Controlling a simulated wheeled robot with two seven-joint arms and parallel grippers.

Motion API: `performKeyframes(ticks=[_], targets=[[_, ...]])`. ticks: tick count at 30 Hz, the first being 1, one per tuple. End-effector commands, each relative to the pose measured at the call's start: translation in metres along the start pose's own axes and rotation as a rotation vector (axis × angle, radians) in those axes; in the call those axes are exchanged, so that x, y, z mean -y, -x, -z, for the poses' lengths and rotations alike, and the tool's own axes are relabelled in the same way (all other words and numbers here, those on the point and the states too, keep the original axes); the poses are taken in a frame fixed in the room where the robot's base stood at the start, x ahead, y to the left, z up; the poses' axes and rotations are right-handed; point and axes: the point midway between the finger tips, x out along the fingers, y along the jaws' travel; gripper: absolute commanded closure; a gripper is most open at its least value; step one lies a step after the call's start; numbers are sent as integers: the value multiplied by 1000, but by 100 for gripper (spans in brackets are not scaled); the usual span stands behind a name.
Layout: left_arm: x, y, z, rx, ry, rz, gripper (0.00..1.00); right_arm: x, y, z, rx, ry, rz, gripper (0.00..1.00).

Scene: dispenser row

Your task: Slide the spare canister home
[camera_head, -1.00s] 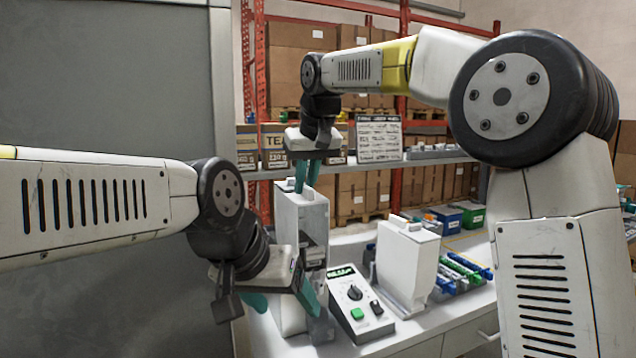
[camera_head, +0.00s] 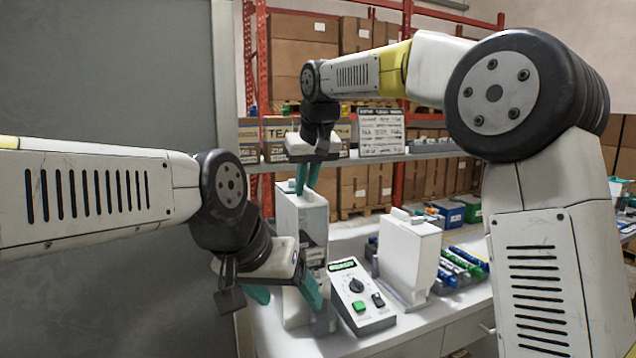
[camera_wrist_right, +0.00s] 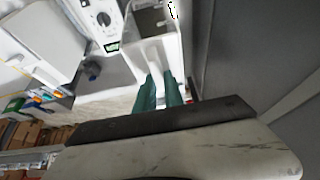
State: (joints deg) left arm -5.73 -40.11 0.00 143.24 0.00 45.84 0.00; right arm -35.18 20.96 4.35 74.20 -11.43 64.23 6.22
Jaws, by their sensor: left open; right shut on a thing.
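A tall white canister (camera_head: 287,225) stands upright at the left end of the bench, above a dark and grey base that my left gripper partly hides. My right gripper (camera_head: 307,182) points down and is shut on the canister's top. The right wrist view shows its green fingers (camera_wrist_right: 158,92) closed at the canister's top edge (camera_wrist_right: 150,55). My left gripper (camera_head: 284,292) is open, its green fingers spread at the canister's lower part. I cannot tell whether they touch it. A second white canister (camera_head: 408,250) with a top handle stands apart, to the right.
A control box (camera_head: 360,298) with a dial and green button sits between the two canisters. Blue and green items (camera_head: 460,265) lie in a row at the right. A grey panel (camera_head: 110,90) closes off the left. Shelves with cartons (camera_head: 360,180) stand behind.

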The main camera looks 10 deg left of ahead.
Motion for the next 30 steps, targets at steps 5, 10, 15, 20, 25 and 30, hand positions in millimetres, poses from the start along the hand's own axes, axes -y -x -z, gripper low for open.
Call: performKeyframes(ticks=[5, 10, 15, 20, 25, 30], targets=[[0, 0, 0, 0, 0, 0, 28, 0, 0, 0, 0, 0, 0, 78], [0, 0, 0, 0, 0, 0, 28, 0, 0, 0, 1, 0, 0, 62], [0, 0, 0, 0, 0, 0, 28, 0, -2, -1, 5, 0, 0, 62], [0, 0, 0, 0, 0, 0, 28, 0, 4, 2, 4, 0, -1, 62], [0, 0, 0, 0, 0, 0, 28, 0, 27, 0, 1, -1, -1, 62], [0, 0, 0, 0, 0, 0, 28, 0, 47, -29, 2, 1, -1, 62]])
